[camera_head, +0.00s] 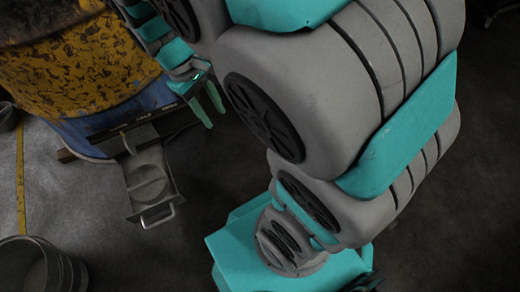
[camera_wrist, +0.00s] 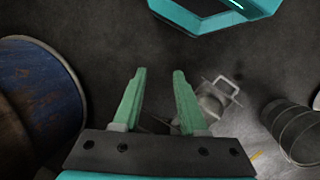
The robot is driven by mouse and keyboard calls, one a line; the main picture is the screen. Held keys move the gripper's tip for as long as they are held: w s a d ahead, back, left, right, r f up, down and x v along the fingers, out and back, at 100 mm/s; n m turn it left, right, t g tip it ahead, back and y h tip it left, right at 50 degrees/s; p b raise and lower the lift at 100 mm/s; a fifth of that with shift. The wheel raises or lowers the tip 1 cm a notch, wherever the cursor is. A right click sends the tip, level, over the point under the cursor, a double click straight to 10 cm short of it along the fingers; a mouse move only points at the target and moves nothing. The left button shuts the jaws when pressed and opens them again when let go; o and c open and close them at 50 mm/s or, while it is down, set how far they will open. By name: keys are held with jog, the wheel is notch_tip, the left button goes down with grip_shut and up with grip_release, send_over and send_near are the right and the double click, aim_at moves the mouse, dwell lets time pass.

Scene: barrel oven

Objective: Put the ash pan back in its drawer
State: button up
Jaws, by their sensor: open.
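A grey metal drawer (camera_head: 136,165) sticks out from the foot of the barrel oven (camera_head: 70,65), with a bail handle (camera_head: 157,217) at its front. A round grey form (camera_head: 150,183) shows within the drawer's outline; I cannot tell if it is the ash pan or part of the drawer. The drawer's handle end also shows in the wrist view (camera_wrist: 222,85), beyond the right finger. My gripper (camera_head: 207,104) is open, beside the oven, above and to the right of the drawer in the head view. Nothing shows between its fingers in the wrist view (camera_wrist: 159,75).
A metal bucket (camera_head: 32,268) stands at the lower left; it also shows at the right of the wrist view (camera_wrist: 296,130). A yellow line (camera_head: 20,180) runs along the pale floor. Dark floor right of the drawer is clear.

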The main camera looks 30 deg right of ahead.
jog(key=s+d+m+y, duration=0.1)
jog(key=s+m, duration=0.1)
jog(key=s, duration=0.5)
jog(key=s+d+r+m+y, duration=0.1)
jog(key=s+d+m, duration=0.1)
jog(key=s, duration=0.6)
jog(key=shift+d, duration=0.25)
jog(key=shift+r, duration=0.1)
